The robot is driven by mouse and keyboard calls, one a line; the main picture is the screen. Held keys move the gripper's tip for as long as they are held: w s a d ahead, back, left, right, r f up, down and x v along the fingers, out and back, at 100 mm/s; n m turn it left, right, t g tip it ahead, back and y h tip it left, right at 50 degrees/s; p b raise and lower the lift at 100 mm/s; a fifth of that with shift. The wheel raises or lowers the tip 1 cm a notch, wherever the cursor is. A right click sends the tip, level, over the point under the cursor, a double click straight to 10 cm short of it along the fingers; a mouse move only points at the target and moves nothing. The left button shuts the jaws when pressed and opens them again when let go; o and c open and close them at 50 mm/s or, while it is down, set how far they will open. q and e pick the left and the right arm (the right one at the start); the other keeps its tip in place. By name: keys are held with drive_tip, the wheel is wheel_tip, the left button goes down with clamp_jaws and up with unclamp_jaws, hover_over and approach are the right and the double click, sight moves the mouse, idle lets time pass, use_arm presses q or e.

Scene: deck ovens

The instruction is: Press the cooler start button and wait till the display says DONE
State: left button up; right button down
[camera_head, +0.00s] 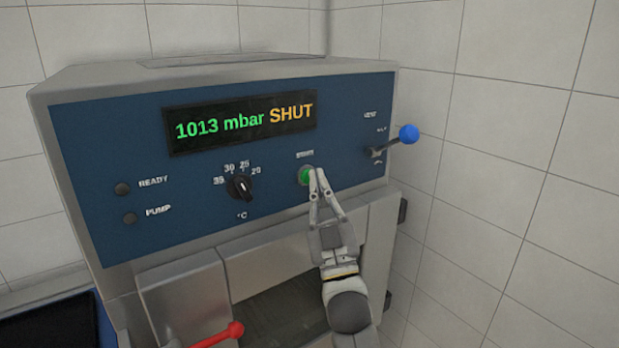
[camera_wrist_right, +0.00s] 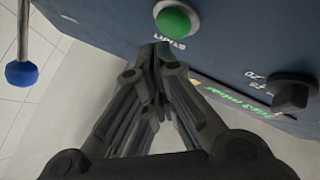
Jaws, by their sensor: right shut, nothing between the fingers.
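The cooler (camera_head: 340,116) has a blue front panel. Its display (camera_head: 240,122) reads "1013 mbar SHUT". The green start button (camera_head: 306,175) sits on the panel's right half; it also shows in the right wrist view (camera_wrist_right: 174,21) with a START label beside it. My right gripper (camera_head: 317,172) is shut and empty, its fingertips close to the button's right side in the head view. In the right wrist view the fingertips (camera_wrist_right: 153,50) are just below the button, and a small gap seems to show between them. My left gripper is not in view.
A vent lever with a blue knob (camera_head: 408,134) sticks out right of the button. A temperature dial (camera_head: 241,187) is to its left. The READY lamp (camera_head: 123,189) and PUMP lamp (camera_head: 130,218) look dark. A red-knobbed handle (camera_head: 235,330) is below. A tiled wall stands close on the right.

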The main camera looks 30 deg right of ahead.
drive_tip(key=shift+w, duration=0.1)
idle(0.6)
drive_tip(key=shift+w, duration=0.35)
drive_tip(key=shift+w+a, duration=0.1)
drive_tip(key=shift+w, duration=0.4)
idle(0.7)
drive_tip(key=shift+s, duration=0.9)
drive_tip(key=s, duration=0.5)
drive_tip(key=shift+d+p, duration=0.3)
drive_tip(key=shift+p, duration=0.05)
